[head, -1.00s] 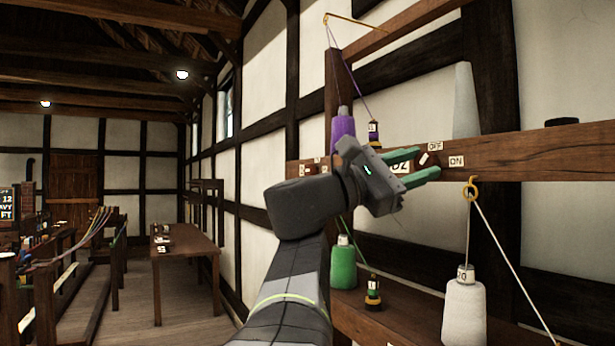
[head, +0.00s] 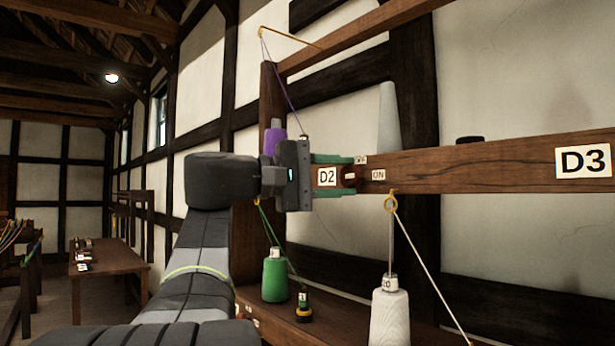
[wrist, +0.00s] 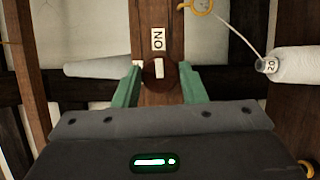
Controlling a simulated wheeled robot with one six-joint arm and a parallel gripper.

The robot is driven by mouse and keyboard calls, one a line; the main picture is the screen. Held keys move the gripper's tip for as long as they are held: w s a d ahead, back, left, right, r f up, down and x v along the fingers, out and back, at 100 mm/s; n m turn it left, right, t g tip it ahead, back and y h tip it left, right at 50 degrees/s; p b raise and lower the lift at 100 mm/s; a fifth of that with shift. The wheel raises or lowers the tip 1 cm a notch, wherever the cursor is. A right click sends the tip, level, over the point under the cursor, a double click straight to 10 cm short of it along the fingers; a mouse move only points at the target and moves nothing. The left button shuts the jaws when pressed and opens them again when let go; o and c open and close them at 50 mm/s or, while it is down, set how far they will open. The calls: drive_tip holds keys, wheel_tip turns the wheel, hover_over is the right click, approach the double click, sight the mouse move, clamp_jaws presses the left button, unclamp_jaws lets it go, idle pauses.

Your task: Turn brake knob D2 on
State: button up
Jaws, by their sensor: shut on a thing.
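The brake knob D2 (head: 349,177) is a dark round knob with a white mark on the wooden rail, beside the white D2 label (head: 327,176). My gripper (head: 352,176) is shut on it, one green finger above and one below. In the wrist view the knob (wrist: 158,74) sits between the fingers, and its white mark lines up toward the ON label (wrist: 158,39). The ON label (head: 378,175) is right of the knob in the head view. The OFF label (head: 361,160) is partly hidden by the upper finger.
The rail (head: 470,165) runs right to a D3 label (head: 583,161). A white spool (head: 390,318) stands below, its thread passing a yellow hook (head: 391,201). A green spool (head: 276,277) and a purple spool (head: 270,143) are near my arm. A grey cone (head: 388,118) stands behind the rail.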

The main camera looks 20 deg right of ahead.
drive_tip(key=shift+m, duration=0.4)
drive_tip(key=o, duration=1)
drive_tip(key=a, duration=1.3)
drive_tip(key=shift+a, duration=0.4)
drive_tip(key=shift+d, duration=0.15)
drive_tip(key=d, duration=1.3)
drive_tip(key=shift+d, duration=0.3)
